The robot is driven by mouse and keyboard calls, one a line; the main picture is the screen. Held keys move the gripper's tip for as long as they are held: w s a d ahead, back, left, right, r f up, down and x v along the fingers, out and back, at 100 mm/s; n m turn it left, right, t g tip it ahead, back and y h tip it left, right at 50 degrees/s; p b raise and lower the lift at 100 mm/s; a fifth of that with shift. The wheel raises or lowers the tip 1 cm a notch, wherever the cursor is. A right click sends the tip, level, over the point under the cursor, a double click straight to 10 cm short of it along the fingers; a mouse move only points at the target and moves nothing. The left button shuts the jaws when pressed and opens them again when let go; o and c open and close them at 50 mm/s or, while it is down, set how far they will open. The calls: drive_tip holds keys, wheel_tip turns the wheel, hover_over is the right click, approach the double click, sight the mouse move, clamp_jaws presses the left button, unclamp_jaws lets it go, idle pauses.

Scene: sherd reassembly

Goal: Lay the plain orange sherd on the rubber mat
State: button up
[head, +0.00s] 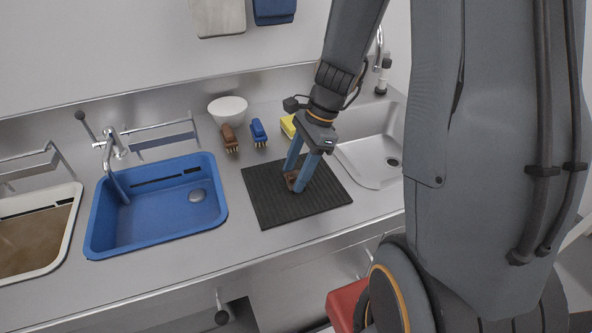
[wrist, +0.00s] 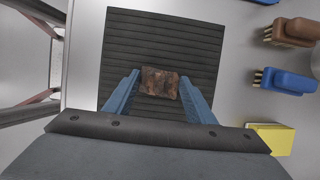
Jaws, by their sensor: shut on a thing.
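The sherd (wrist: 160,83) is a small brown-orange piece with darker mottling, held between the two blue fingers of my gripper (wrist: 158,86). In the head view the sherd (head: 291,178) shows low between the fingertips of my gripper (head: 296,184), over the rubber mat. The black ribbed rubber mat (head: 263,205) lies flat on the steel counter. It also fills the middle of the wrist view (wrist: 160,30). Whether the sherd touches the mat or is slightly above it, I cannot tell. The rest of the mat is bare.
A blue basin (head: 150,232) is left of the mat, and a steel sink (head: 372,160) is to its right. Behind the mat are a brown brush (head: 229,137), a blue brush (head: 258,132), a yellow block (head: 288,126) and a white bowl (head: 228,108).

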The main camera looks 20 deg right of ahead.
drive_tip(key=shift+f, duration=0.15)
drive_tip(key=o, duration=1.1)
drive_tip(key=shift+c, duration=0.2)
drive_tip(key=b+v, duration=0.1)
drive_tip(key=v, duration=1.1)
drive_tip(key=s+a+f+n+h, duration=0.1)
drive_tip(key=s+f+n, duration=0.1)
drive_tip(key=n, duration=0.3)
drive_tip(key=s+a+f+n+h, duration=0.1)
drive_tip(key=s+a+f+n, duration=0.1)
drive_tip(key=s+n, duration=0.2)
drive_tip(key=s+a+f+n+h, duration=0.2)
drive_tip(key=s+f+n, duration=0.1)
drive_tip(key=n, duration=0.4)
drive_tip(key=shift+s+a+f+n+t, duration=0.1)
drive_tip(key=shift+s+f+n+t, duration=0.05)
drive_tip(key=shift+n, duration=0.4)
drive_tip(key=shift+s+a+f+n+t, duration=0.1)
drive_tip(key=shift+f+n+t, duration=0.05)
drive_tip(key=shift+n, duration=0.4)
